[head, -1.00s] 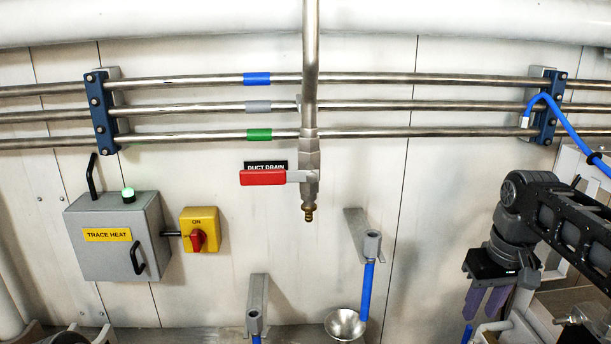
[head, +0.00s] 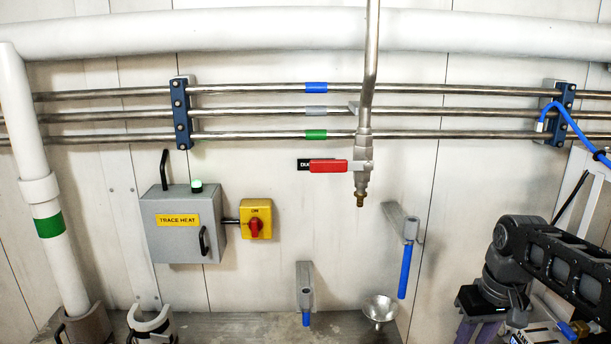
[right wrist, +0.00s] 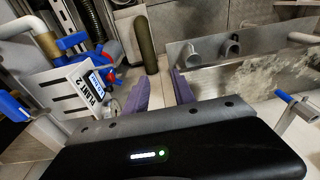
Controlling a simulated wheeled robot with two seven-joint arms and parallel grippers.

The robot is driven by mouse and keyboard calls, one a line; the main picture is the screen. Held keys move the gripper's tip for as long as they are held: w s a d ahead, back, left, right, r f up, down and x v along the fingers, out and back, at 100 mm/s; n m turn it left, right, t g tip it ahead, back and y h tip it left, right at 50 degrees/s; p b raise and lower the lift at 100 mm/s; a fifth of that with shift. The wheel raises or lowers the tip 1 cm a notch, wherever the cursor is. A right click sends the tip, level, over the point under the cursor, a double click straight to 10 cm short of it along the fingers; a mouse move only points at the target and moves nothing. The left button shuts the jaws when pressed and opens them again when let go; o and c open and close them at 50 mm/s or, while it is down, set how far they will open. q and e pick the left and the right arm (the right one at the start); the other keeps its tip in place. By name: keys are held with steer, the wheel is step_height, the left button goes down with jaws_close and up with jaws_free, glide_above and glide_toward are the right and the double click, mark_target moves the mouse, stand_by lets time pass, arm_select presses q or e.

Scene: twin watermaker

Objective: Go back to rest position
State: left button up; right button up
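My right arm comes in at the lower right of the head view, with its purple-fingered gripper (head: 480,331) pointing down and cut by the bottom edge. The right wrist view shows the two purple fingers of this gripper (right wrist: 161,92) apart, with only floor between them. It is open and empty. My left gripper is in neither view.
The wall has a grey trace heat box (head: 183,238), a yellow switch (head: 256,233) and a red-handled drain valve (head: 328,166). A small funnel (head: 380,308) is below. Under the right gripper are a labelled panel (right wrist: 75,88), an upright cylinder (right wrist: 146,45) and a trough (right wrist: 245,72).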

steer(key=s+a+f+y, duration=0.1)
steer(key=a+f, duration=0.7)
steer(key=f, duration=0.5)
steer(key=s+a+f+y, duration=0.1)
steer(key=a+f+y, duration=0.1)
steer(key=a+f, duration=0.9)
steer(key=s+a+f+m, duration=0.1)
steer(key=s+a+f, duration=0.3)
steer(key=s+f, duration=0.4)
steer(key=s+a+f+g, duration=0.1)
steer(key=s+a+f, duration=0.3)
steer(key=s+f, duration=0.5)
steer(key=s, duration=0.3)
steer(key=shift+s+m, duration=0.2)
steer(key=shift+m, duration=0.2)
steer(key=shift+f, duration=0.1)
